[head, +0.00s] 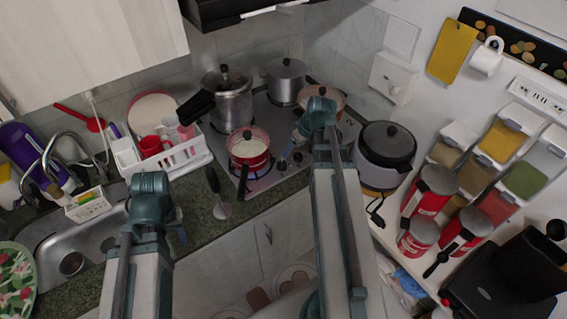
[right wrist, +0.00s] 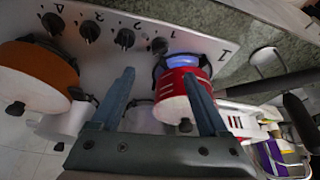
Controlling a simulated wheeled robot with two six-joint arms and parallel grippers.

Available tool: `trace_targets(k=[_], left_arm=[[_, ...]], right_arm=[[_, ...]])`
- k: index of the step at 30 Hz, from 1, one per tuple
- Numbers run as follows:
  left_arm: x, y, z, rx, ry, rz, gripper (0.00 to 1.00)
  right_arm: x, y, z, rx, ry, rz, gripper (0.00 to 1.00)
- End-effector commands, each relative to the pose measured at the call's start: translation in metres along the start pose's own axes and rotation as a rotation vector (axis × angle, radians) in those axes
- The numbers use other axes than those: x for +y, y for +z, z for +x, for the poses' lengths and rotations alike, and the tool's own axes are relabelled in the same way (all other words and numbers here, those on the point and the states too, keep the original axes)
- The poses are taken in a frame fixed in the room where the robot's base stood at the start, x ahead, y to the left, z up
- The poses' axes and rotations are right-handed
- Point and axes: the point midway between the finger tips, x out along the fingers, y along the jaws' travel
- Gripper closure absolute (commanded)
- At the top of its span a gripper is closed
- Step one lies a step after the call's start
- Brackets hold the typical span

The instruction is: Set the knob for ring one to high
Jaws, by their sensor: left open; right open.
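In the right wrist view, black knobs line the white stove panel (right wrist: 205,45). The rightmost knob (right wrist: 160,46) is the one nearest the red pot, and a numeral resembling 1 is printed to its right. In the head view, knobs (head: 297,157) show at the stove's front edge beside my right gripper (head: 299,136). That gripper also shows in the right wrist view (right wrist: 156,80), its two fingers spread and empty, with the rightmost knob beyond and between their tips. My left gripper (head: 180,228) hangs over the counter beside the sink, holding nothing visible; its fingers show only partly.
The red pot (head: 248,147) sits over a bluish-lit ring. A pressure cooker (head: 232,105), a steel pot (head: 286,82) and an orange pot (right wrist: 40,70) occupy other rings. A rice cooker (head: 385,150) stands right of the stove. A dish rack (head: 185,155) stands left.

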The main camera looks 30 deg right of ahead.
Motion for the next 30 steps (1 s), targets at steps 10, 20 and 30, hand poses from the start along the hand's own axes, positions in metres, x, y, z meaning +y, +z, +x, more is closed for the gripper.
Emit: trace_targets(k=[10, 20, 30], left_arm=[[0.001, -0.001, 0.015, 0.000, 0.000, 0.002, 0.50], [0.005, -0.003, 0.057, 0.000, -0.001, 0.003, 0.50], [0.010, -0.006, 0.105, 0.000, -0.001, 0.001, 0.50]], right_arm=[[0.000, 0.001, 0.016, 0.000, 0.001, 0.001, 0.22], [0.000, 0.002, 0.061, 0.000, 0.001, 0.000, 0.22], [0.000, 0.002, 0.114, -0.001, 0.001, 0.000, 0.22]])
